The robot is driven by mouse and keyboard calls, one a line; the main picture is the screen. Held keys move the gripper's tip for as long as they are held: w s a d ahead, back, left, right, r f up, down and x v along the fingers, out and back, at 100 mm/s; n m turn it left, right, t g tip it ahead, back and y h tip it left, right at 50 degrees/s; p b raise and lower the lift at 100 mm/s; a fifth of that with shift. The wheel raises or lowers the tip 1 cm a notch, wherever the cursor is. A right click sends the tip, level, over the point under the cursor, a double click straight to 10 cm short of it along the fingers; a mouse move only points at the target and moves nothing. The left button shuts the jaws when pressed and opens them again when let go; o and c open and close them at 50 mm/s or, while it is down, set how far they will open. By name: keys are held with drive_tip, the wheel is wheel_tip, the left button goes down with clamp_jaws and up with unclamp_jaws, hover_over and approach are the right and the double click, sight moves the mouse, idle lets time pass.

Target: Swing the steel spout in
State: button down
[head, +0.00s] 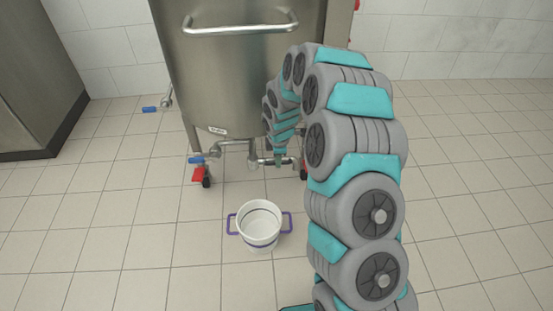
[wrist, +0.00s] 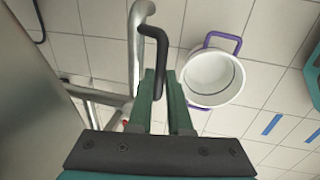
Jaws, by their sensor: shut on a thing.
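The steel spout (wrist: 134,45) is a bent pipe running up the wrist view, with a black hooked handle (wrist: 158,40) beside it. My gripper (wrist: 160,78) has its green fingers shut around the lower part of that handle. In the head view my gripper (head: 281,160) is low under the steel tank (head: 240,80), at the right end of the pipework (head: 238,146); the spout is hard to make out there. A white pot (head: 259,222) with purple handles stands on the floor in front of the tank. It also shows right of the fingers in the wrist view (wrist: 212,77).
A blue-handled valve (head: 196,159) and a red-and-black caster (head: 202,176) are under the tank's left side. Another blue-handled tap (head: 150,109) sticks out at the left. A dark steel cabinet (head: 38,80) stands far left.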

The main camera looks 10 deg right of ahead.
drive_tip(key=shift+w, duration=0.1)
idle(0.3)
drive_tip(key=c, duration=0.8)
unclamp_jaws()
drive_tip(key=shift+c, duration=0.2)
drive_tip(key=shift+r, duration=0.15)
wheel_tip(320, 180, up, 7)
drive_tip(key=s, duration=0.1)
drive_tip(key=shift+s+r, duration=0.2)
drive_tip(key=shift+s, duration=0.1)
